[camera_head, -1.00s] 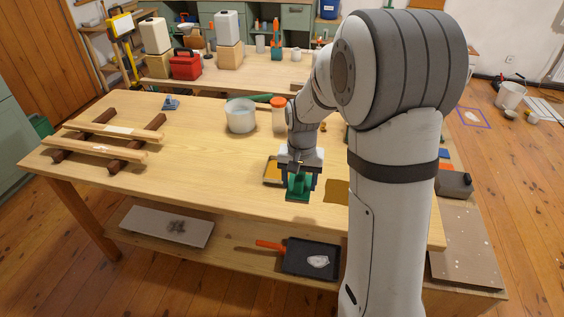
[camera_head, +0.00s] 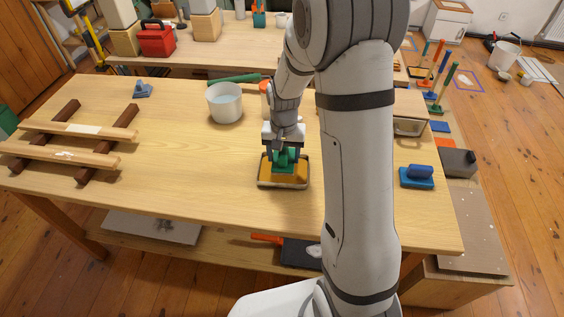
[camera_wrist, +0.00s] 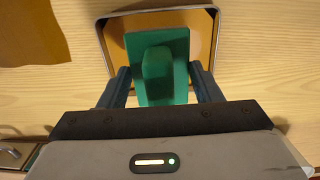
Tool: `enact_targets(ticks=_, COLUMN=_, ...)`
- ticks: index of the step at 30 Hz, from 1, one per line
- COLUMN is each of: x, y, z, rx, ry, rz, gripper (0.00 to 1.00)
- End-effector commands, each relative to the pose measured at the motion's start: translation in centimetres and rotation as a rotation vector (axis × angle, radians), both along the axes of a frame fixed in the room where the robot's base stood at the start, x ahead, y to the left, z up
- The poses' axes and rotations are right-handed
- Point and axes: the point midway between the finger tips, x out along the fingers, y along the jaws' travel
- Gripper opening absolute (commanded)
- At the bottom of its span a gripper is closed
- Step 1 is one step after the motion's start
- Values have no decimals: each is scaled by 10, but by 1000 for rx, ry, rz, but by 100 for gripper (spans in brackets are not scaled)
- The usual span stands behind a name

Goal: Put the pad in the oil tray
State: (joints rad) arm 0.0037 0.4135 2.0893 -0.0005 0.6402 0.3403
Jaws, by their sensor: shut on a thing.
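The green pad (camera_head: 285,160) with its raised handle is held in my gripper (camera_head: 284,150). The oil tray (camera_head: 261,183) is a shallow metal-rimmed tray with amber liquid, on the wooden table. The pad is over the tray's inner area; whether it touches the liquid I cannot tell. In the wrist view the pad (camera_wrist: 178,45) lies within the outline of the tray (camera_wrist: 214,40), nearer its lower edge. My gripper's fingers (camera_wrist: 160,88) flank the pad's handle. My arm hides part of the table right of the tray.
A blue pad (camera_head: 417,180) sits on the table at the right. A white bucket (camera_head: 225,104) stands behind the tray to the left. Wooden strips (camera_head: 75,145) lie across dark bars at the left. A brown sheet (camera_wrist: 30,32) lies near the tray. The table's front left is clear.

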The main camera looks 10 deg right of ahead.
Motion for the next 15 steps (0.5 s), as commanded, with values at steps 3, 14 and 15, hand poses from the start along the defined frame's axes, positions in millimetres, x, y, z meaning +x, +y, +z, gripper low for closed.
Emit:
enact_targets(ticks=3, x=0, y=0, z=-8, rx=0, ry=0, rz=0, gripper=29)
enact_targets(ticks=14, x=0, y=0, z=-40, rx=0, ry=-2, rz=1, gripper=29)
enact_targets(ticks=15, x=0, y=0, z=-40, rx=0, ry=-2, rz=1, gripper=29)
